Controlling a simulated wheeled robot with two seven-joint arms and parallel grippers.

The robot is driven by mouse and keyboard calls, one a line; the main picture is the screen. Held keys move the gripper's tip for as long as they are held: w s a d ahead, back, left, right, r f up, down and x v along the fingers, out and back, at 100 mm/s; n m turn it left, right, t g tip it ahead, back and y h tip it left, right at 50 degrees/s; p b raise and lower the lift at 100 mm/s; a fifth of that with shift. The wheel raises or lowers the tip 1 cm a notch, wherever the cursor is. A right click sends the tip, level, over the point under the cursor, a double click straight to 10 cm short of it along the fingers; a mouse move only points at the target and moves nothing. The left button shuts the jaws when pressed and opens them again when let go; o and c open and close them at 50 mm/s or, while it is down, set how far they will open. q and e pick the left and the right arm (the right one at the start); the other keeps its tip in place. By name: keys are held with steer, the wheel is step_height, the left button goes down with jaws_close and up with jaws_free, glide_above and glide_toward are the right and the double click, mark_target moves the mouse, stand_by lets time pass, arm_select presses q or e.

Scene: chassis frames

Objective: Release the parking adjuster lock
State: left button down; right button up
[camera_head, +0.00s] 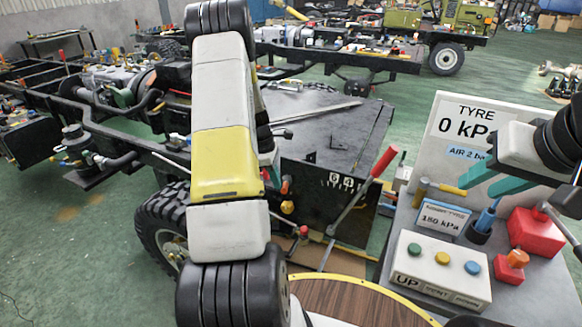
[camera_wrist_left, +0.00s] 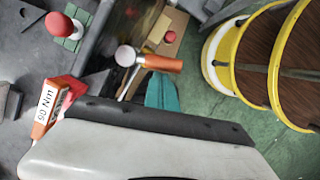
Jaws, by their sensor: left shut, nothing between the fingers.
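I cannot tell for sure which part is the parking adjuster lock. Beside my left arm in the head view are an orange knob (camera_head: 285,187) and a yellow knob (camera_head: 287,207) on the black chassis side. The left wrist view shows a silver round-ended part with an orange handle (camera_wrist_left: 160,63), and a red ball knob (camera_wrist_left: 152,37) behind it. My left gripper (camera_wrist_left: 163,92), with teal fingers, is shut and empty just below that handle; contact is unclear. It is hidden behind my arm in the head view. My right gripper (camera_head: 494,182) is open above the grey console.
A red-handled lever (camera_head: 384,162) leans right of the black box. The console holds a push-button box (camera_head: 440,270), a red block (camera_head: 537,232) and a tyre display (camera_head: 465,130). A wood-topped round platform (camera_head: 345,303) lies in front. Green floor is open left.

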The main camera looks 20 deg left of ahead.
mark_target(286, 186)
arm_select(q)
steer(key=d+n, duration=0.1)
steer(key=n, duration=0.1)
steer(key=d+n, duration=0.1)
steer(key=n, duration=0.1)
steer(key=d+n+t, duration=0.1)
steer(key=n, duration=0.1)
steer(key=shift+w+d+y, duration=0.1)
steer(key=shift+d+y, duration=0.15)
steer(key=shift+y, duration=0.15)
steer(key=shift+w+d+n, duration=0.1)
steer(key=shift+d+n, duration=0.15)
steer(key=shift+n, duration=0.15)
steer(key=shift+w+d, duration=0.1)
steer(key=shift+d, duration=0.1)
steer(key=shift+w+d, duration=0.1)
steer(key=shift+d, duration=0.05)
